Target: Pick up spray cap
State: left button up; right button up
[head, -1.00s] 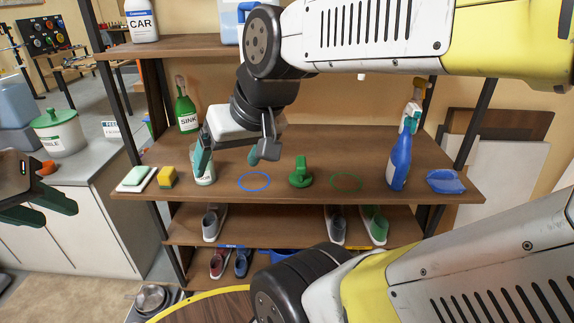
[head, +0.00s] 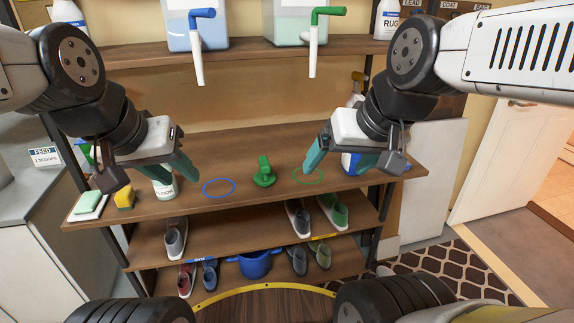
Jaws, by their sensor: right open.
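The green spray cap (head: 263,174) stands on the brown upper shelf board, between a blue ring outline and a green ring outline. Neither gripper touches it. My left gripper (head: 152,172) is left of it with its fingers spread, in front of a white floor-cleaner bottle (head: 164,188) whose upper part is hidden. My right gripper (head: 343,170) is right of the cap, open and empty, with one finger over the green ring. It partly hides a blue spray bottle (head: 349,162) behind it.
The blue ring (head: 219,187) and green ring (head: 308,175) are empty. Shoes and a blue bucket (head: 255,264) fill the lower shelves.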

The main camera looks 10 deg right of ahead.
aim_at(264, 178)
jog(key=l+u, duration=0.15)
jog(key=u, duration=0.75)
jog(key=k+l+u, duration=0.1)
jog(key=l+u, duration=0.2)
jog(key=k+l+u, duration=0.1)
jog(key=l+u, duration=0.25)
jog(key=k+l+u, duration=0.15)
jog(key=l+u, duration=0.15)
jog(key=k+l, duration=0.2)
jog(key=l, duration=0.15)
jog(key=k+l+u, duration=0.1)
jog(key=l, duration=0.25)
jog(key=k+l, duration=0.25)
jog(key=l, duration=0.2)
jog(key=i+u, duration=0.05)
jog(key=i, duration=0.05)
